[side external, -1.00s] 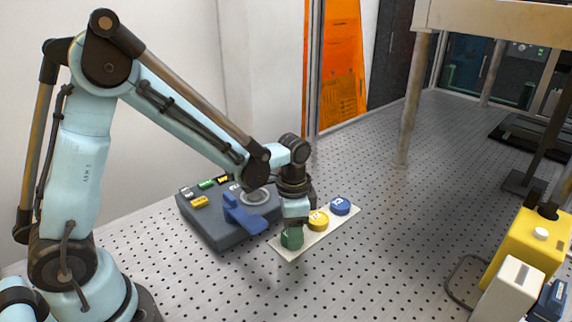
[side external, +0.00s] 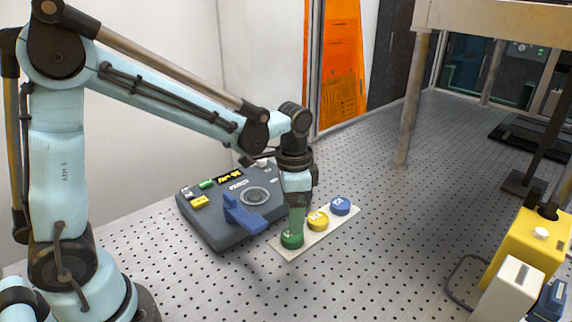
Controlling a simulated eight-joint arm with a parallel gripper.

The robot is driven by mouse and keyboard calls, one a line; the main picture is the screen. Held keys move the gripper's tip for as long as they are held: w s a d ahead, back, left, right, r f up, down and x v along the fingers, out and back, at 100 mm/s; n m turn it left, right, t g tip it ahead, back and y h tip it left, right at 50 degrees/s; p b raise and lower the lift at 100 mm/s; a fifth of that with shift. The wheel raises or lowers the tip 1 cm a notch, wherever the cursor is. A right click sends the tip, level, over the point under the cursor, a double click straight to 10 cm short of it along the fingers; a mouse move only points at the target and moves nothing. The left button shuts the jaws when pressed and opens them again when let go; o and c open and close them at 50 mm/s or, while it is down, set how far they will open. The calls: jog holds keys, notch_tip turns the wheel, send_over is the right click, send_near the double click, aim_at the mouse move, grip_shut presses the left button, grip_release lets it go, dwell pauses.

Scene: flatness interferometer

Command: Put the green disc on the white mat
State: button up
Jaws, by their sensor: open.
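The green disc (side external: 291,240) lies on the near left end of the white mat (side external: 289,254). My gripper (side external: 295,227) points straight down directly above the disc. It is open, with its fingertips close to the disc's top. I cannot tell whether they touch it. The fingers hide part of the disc's upper face.
A yellow disc (side external: 318,221) and a blue disc (side external: 340,206) lie in a row on the same mat. A dark grey box (side external: 213,229) with a blue lever (side external: 243,214) stands just left. A yellow block (side external: 525,252) stands far right. The table between is clear.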

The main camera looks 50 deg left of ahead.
notch_tip(320, 180, up, 6)
jog(key=s+a+n+t, duration=0.1)
jog(key=s+n+t, duration=0.1)
jog(key=s+a+n+t, duration=0.1)
jog(key=s+n+t, duration=0.1)
jog(key=s, duration=0.1)
jog(key=s+a+r+n+t, duration=0.1)
jog(key=s+n+t, duration=0.1)
jog(key=s, duration=0.1)
jog(key=shift+a+r, duration=0.1)
jog(key=shift+s+a+f+n+t, duration=0.2)
jog(key=shift+s+n+t, duration=0.2)
jog(key=shift+t, duration=0.2)
